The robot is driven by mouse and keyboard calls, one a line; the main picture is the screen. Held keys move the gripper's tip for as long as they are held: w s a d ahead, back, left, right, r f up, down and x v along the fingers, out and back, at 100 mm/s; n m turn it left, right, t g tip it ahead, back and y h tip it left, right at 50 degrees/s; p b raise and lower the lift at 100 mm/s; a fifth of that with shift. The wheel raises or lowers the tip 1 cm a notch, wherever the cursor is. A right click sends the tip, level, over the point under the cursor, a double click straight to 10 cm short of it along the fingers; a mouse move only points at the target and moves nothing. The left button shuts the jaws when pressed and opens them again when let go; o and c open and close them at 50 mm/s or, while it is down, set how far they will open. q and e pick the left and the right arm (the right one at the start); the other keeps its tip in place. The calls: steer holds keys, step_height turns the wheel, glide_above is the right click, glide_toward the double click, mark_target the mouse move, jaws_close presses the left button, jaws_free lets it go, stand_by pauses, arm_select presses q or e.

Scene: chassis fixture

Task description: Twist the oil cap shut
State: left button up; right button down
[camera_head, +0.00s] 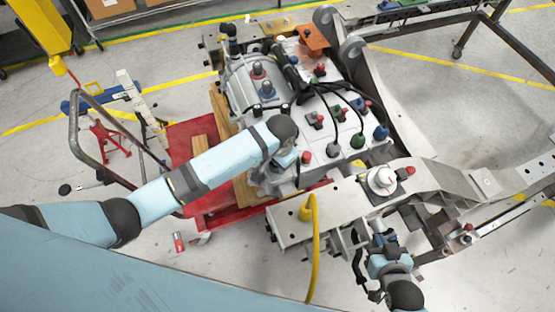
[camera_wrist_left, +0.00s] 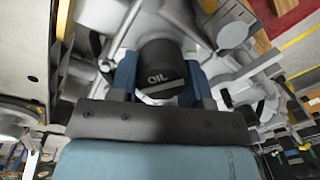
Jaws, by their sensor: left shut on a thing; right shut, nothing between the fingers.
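The black oil cap (camera_wrist_left: 160,65), lettered "OIL", shows in the left wrist view. My left gripper (camera_wrist_left: 158,80) is shut on it, with one blue finger on each side of the cap. The cap sits against the grey metal engine casing. In the head view my left arm reaches in from the left over the near-left side of the engine block (camera_head: 240,85). The oil cap and left fingertips are hidden there by my wrist. My right gripper (camera_head: 384,243) is shut and empty at the lower right, beside the metal chassis frame.
Several coloured caps and black cables (camera_head: 325,85) crowd the engine's top. A yellow hose (camera_head: 315,245) hangs over the near bracket. A white round cap (camera_head: 382,180) sits on the frame. The red cart (camera_head: 190,135) is under the engine. Open floor (camera_head: 470,95) lies to the right.

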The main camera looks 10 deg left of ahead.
arm_select(q)
steer(key=shift+m, duration=0.5)
steer(key=m, duration=0.4)
steer(key=shift+s, duration=0.1)
steer(key=o, duration=1.2)
steer(key=shift+f, duration=0.1)
steer(key=shift+r, duration=3.55)
